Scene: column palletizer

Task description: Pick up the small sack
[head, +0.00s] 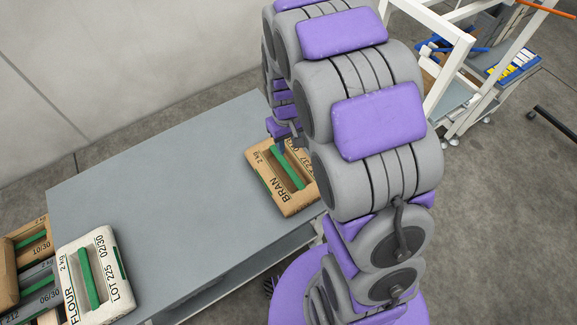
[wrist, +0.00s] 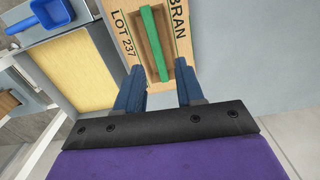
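A small tan sack marked BRAN (head: 297,203) lies flat on the grey table near its right end, partly hidden by my arm. Its raised green handle (wrist: 154,42) runs along the middle in the wrist view, where the sack (wrist: 179,36) also reads LOT 237. My gripper (wrist: 159,70) has its two blue fingers apart, with nothing held between them. The fingertips are at the sack's near end, one toward each side of the handle's line. I cannot tell whether they touch the sack. In the head view my arm mostly hides the gripper.
The grey table (head: 165,185) is clear between the BRAN sack and a white FLOUR sack (head: 108,262) at lower left. Several other sacks lie beside that one. A white frame (head: 445,70) stands at the right. A blue scoop (wrist: 42,16) shows in the wrist view.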

